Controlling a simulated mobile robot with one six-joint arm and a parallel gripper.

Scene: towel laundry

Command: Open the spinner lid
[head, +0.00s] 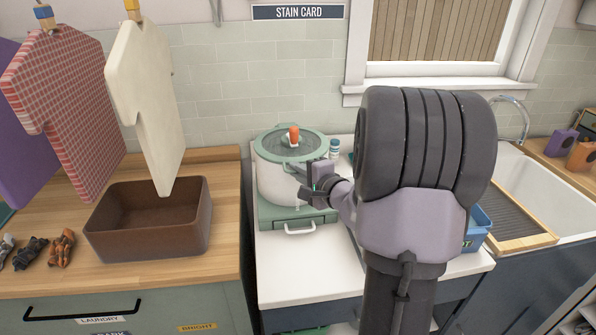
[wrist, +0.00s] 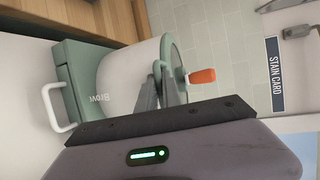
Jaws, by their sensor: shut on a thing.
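The spinner (head: 275,180) is a round white drum on a green base with a white front handle, standing on the white counter. Its green lid (head: 272,143), with an orange knob (head: 294,131) on top, lies on the drum and looks closed. My gripper (head: 297,166) is at the lid's front right edge, shut on part of the lid's rim, probably its handle or latch. In the wrist view the spinner appears sideways (wrist: 122,77), with the gripper fingers (wrist: 166,84) against the lid's edge near the orange knob (wrist: 201,76). The fingers hide the exact contact.
A brown bin (head: 150,238) stands on the wooden counter at left, below hanging shirts (head: 148,90). Small bottles (head: 334,147) stand behind the gripper. My arm covers the middle.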

